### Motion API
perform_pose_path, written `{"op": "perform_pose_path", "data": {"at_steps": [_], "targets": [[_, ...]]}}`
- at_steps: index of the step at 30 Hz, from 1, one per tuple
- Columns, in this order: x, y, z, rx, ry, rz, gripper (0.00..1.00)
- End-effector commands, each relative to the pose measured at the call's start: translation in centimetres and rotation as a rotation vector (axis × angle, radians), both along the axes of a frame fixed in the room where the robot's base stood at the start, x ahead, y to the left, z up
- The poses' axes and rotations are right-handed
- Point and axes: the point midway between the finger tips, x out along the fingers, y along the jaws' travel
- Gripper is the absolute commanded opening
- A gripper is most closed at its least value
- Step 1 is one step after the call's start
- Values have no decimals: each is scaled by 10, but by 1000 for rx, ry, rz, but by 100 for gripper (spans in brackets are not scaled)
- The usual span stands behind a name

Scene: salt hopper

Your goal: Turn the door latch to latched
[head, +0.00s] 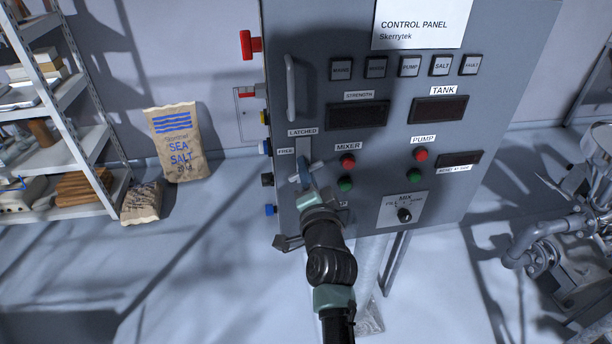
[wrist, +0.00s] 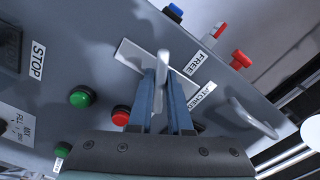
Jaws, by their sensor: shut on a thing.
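The door latch is a pale lever (head: 317,167) on a light upright plate (head: 303,148) at the left of the grey control panel (head: 400,110). The LATCHED label (head: 302,132) is above the plate and the FREE label (head: 286,151) is at its left. The lever lies crosswise over the plate, slightly tilted, not along it towards LATCHED. My gripper (head: 304,170) is shut on the lever, its blue fingers on either side. In the wrist view the lever (wrist: 163,62) stands between the fingertips (wrist: 166,78); its lower part is partly hidden by them.
A door handle (head: 291,88) is above the latch. Red (head: 347,161) and green (head: 345,184) mixer buttons sit close at the right. Coloured knobs and a red tap-like part (head: 249,45) stick out at the panel's left side. The floor at left is mostly clear.

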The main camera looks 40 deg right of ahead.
Motion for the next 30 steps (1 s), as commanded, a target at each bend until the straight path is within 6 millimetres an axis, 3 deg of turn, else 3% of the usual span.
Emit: {"op": "perform_pose_path", "data": {"at_steps": [30], "targets": [[0,-1,-3,-779,478,-1,0]]}}
